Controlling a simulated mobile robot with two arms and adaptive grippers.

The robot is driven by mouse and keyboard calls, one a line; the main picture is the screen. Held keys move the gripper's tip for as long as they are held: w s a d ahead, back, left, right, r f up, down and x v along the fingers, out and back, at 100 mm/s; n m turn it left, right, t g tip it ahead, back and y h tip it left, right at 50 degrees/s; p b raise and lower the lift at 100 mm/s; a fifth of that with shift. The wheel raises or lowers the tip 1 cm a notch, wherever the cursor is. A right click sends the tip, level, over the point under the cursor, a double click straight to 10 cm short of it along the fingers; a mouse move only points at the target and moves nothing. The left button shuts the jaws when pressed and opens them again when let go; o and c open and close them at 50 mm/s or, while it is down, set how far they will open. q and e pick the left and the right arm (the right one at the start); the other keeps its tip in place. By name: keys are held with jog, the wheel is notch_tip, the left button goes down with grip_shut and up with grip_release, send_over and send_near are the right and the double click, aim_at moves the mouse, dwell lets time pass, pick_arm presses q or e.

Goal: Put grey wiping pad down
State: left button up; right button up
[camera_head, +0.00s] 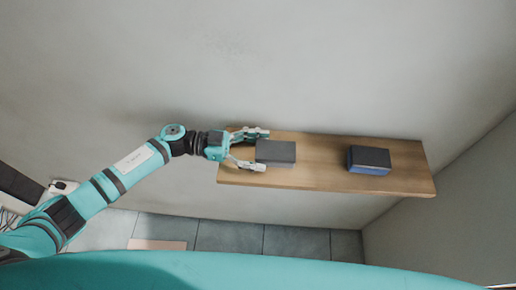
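The grey wiping pad (276,152) is a flat grey block at the left part of a wooden shelf (315,176). It appears to rest on the shelf top. My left gripper (258,149) comes in from the left with its fingers spread wide. One finger is at the pad's upper left, the other at its lower left. Whether the fingers touch the pad cannot be told. My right gripper does not show.
A dark block with a blue side (369,160) sits at the right part of the shelf. Bare wood lies between the two blocks. The shelf is against a grey wall (300,70). Grey floor tiles (229,236) show below, and a side wall (450,210) stands at right.

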pick_arm(q)
jog(key=shift+o, duration=0.5)
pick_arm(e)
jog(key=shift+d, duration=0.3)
pick_arm(q)
jog(key=shift+r, duration=0.15)
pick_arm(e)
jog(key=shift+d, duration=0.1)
pick_arm(q)
jog(key=shift+a, duration=0.15)
jog(key=a+r+b, duration=0.1)
jog(key=a+b, duration=0.4)
jog(key=a, duration=0.6)
jog(key=shift+w+a, duration=0.15)
jog(key=shift+a, duration=0.2)
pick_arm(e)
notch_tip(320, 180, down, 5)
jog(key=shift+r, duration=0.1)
